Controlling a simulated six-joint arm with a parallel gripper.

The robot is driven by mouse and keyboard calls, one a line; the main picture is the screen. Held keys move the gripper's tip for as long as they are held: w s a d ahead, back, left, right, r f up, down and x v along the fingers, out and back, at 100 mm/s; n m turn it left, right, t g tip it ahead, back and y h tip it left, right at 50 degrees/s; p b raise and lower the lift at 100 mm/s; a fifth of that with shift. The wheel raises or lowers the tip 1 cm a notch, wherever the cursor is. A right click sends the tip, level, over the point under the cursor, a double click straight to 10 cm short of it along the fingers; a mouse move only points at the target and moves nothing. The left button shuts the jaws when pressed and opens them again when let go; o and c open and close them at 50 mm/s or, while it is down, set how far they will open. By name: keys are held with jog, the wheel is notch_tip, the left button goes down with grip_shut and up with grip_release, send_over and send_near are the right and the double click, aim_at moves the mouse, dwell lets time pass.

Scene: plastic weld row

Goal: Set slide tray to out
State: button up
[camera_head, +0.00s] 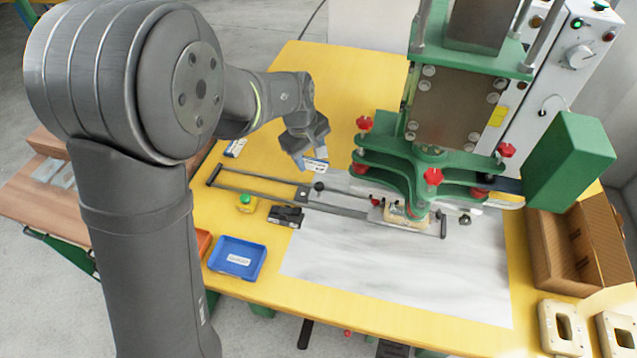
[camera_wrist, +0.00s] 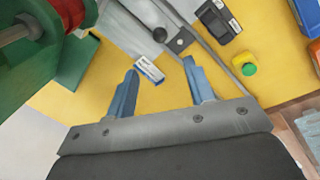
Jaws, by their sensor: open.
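The slide tray (camera_head: 375,214) sits toward the right end of its two grey rails (camera_head: 345,209), with a beige part (camera_head: 408,217) on it, below the green press head. A dark round knob (camera_head: 319,186) stands near a small plate at mid-rail; it also shows in the wrist view (camera_wrist: 159,34), beyond my fingertips. My gripper (camera_head: 308,158) is above the table, behind the rails and left of the press. In the wrist view its blue fingers (camera_wrist: 160,69) are spread apart, with nothing held between them. Part of the tray is hidden by the press.
The green press (camera_head: 430,165) with red knobs stands close on the right. A small white-and-blue packet (camera_wrist: 149,70) appears between my fingers. A black device (camera_head: 286,216), a green-capped yellow container (camera_head: 246,203) and a blue bin (camera_head: 237,259) lie in front. A cardboard box (camera_head: 548,250) is at right.

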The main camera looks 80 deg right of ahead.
aim_at(318, 184)
jog(key=f, duration=0.4)
jog(key=s+d+f, duration=0.1)
jog(key=f, duration=0.3)
jog(key=d+f, duration=0.1)
jog(key=f, duration=0.4)
jog(key=shift+s+d, duration=0.1)
jog(key=shift+s, duration=0.1)
jog(key=shift+c, duration=0.2)
grip_shut()
